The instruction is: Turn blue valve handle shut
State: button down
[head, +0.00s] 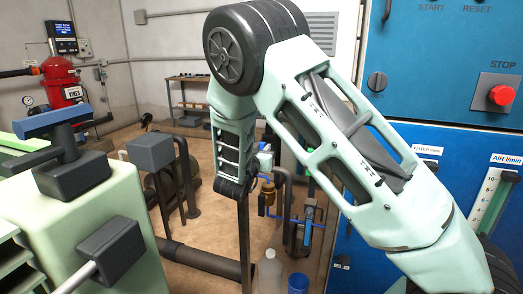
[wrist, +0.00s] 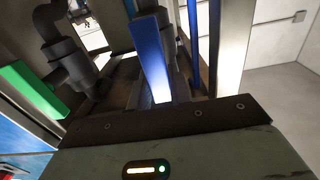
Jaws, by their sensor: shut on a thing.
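In the wrist view, the blue valve handle (wrist: 149,52) is a flat blue bar standing just beyond the dark front edge of my gripper (wrist: 158,92). My gripper is shut on it; the fingers are dark and hard to make out there. In the head view my arm comes in from the lower right, bends at the top and reaches down among the pipes. Its own links hide the fingers and the grip in that view. A small blue part (head: 308,218) shows on the pipework right of the arm's end; I cannot tell whether it is the same handle.
A green handle (wrist: 32,88) and a dark valve body (wrist: 70,62) are close on the left in the wrist view. A blue control panel (head: 440,60) with a red stop button (head: 502,95) stands at the right. A clear bottle (head: 269,270) stands below the pipework.

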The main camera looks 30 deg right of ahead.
jog(key=shift+f+m+b, duration=0.1)
jog(key=shift+m+b, duration=0.2)
jog(key=m+b, duration=0.4)
jog(key=b, duration=0.1)
jog(key=shift+s+d+f, duration=0.3)
jog(key=shift+s+f, duration=0.05)
jog(key=m+b, duration=0.3)
jog(key=b, duration=0.1)
jog(key=f+m+b, duration=0.1)
jog(key=m+b, duration=0.2)
jog(key=b, duration=0.2)
jog(key=s+m+b, duration=0.1)
jog(key=m+b, duration=0.3)
jog(key=b, duration=0.1)
jog(key=shift+d+f, duration=0.2)
jog(key=shift+d, duration=0.1)
jog(key=m+b, duration=0.3)
jog(key=b, duration=0.1)
jog(key=shift+m+b, duration=0.3)
jog(key=shift+b, duration=0.1)
jog(key=c, duration=1.3)
grip_release()
